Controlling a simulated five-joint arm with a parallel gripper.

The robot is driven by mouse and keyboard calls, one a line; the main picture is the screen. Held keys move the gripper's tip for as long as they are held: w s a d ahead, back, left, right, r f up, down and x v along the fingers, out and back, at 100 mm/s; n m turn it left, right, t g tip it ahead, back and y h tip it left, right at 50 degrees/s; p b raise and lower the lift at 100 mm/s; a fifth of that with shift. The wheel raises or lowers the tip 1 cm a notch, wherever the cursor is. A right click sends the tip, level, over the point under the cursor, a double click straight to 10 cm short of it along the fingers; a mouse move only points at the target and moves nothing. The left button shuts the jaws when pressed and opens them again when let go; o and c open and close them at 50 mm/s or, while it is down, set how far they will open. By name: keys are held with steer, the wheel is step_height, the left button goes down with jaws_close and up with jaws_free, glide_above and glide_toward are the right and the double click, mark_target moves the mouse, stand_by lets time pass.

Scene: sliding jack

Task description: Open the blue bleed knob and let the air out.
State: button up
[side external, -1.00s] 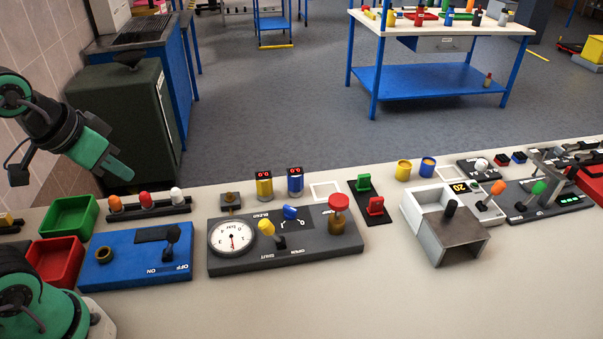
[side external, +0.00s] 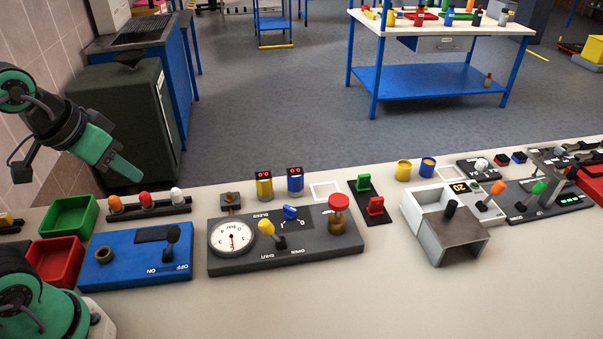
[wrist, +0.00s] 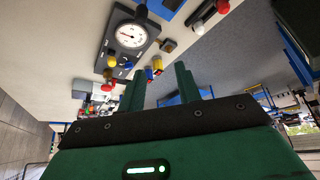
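The blue bleed knob (side external: 290,212) sits on a dark grey panel (side external: 225,265), beside the BLEED label. A round white gauge (side external: 231,237) is at the panel's left. A yellow-handled lever (side external: 267,228) stands between them near the OPEN and SHUT labels, and a red knob (side external: 338,202) is at the right. My gripper (side external: 131,174) hangs in the air left of and well away from the panel. In the wrist view, the two green fingers of my gripper (wrist: 160,88) are apart with nothing held between them. The gauge (wrist: 130,35) shows beyond them.
A blue ON/OFF panel (side external: 120,270) with a black lever lies left of the grey panel. Green (side external: 70,216) and red (side external: 56,260) trays stand further left. Yellow (side external: 264,185) and blue (side external: 295,181) cylinders stand behind the grey panel. The bench front is clear.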

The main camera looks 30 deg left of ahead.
steer(key=w+d+r+n+g, duration=0.1)
steer(key=w+d+n+g, duration=0.1)
steer(key=w+n, duration=0.35)
steer(key=n+g, duration=0.4)
steer(key=n, duration=0.8)
glide_toward(290, 208)
steer(key=shift+s+a+f, duration=0.2)
steer(key=shift+w+d+f, duration=0.1)
steer(key=shift+d+f, duration=0.1)
steer(key=shift+f, duration=0.05)
steer(key=shift+f, duration=3.9)
jaws_close()
